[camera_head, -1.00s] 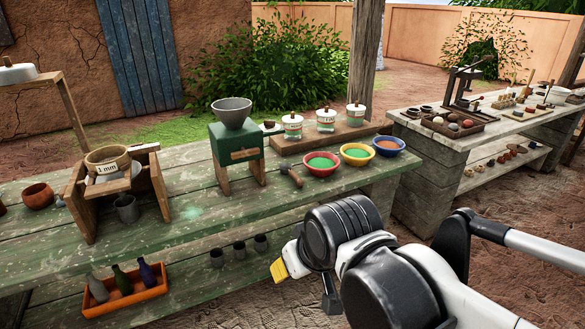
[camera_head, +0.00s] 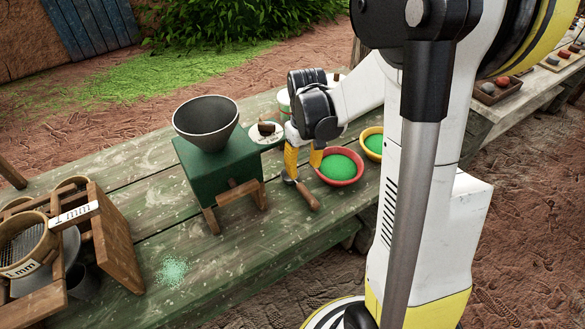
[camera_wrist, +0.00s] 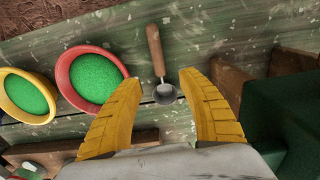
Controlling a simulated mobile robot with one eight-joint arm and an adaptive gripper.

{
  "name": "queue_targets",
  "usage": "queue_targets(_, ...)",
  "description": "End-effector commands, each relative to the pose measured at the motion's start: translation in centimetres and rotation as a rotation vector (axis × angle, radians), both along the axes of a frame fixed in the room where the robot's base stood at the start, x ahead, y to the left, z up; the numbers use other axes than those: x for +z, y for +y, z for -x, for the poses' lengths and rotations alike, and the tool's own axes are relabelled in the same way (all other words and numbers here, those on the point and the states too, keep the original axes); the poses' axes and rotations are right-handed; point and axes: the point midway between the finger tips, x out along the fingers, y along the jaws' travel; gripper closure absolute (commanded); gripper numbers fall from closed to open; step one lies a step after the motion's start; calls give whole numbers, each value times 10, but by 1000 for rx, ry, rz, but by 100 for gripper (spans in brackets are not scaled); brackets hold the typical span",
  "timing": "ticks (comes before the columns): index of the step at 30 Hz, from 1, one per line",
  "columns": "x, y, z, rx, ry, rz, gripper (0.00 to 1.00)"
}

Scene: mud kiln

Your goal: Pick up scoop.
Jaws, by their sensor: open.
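The scoop (camera_head: 305,193) lies on the green table between the green grinder and the red bowl. It has a wooden handle and a small metal head. In the wrist view the scoop (camera_wrist: 156,52) shows its handle pointing away and its round metal head nearer to me, between the lines of my fingers. My gripper (camera_head: 302,165) hangs above the scoop's head end, with its yellow fingers apart. In the wrist view my gripper (camera_wrist: 163,90) is open and empty. Whether the fingertips touch the table is hard to tell.
A red bowl (camera_head: 332,182) and a yellow bowl (camera_wrist: 6,95) of green powder stand close beside the scoop. The green grinder (camera_head: 218,172) with its funnel stands on the other side. A wooden sieve stand (camera_head: 117,240) is at the left. The table front is clear.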

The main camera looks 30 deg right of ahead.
Motion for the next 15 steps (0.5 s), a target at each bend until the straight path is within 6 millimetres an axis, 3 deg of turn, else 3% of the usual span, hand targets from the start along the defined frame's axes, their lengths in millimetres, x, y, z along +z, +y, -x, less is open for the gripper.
queue_targets(6, -41, 0, 0, 0, 0, 0, 53)
queue_targets(15, -64, -2, 1, -1, -1, 0, 53)
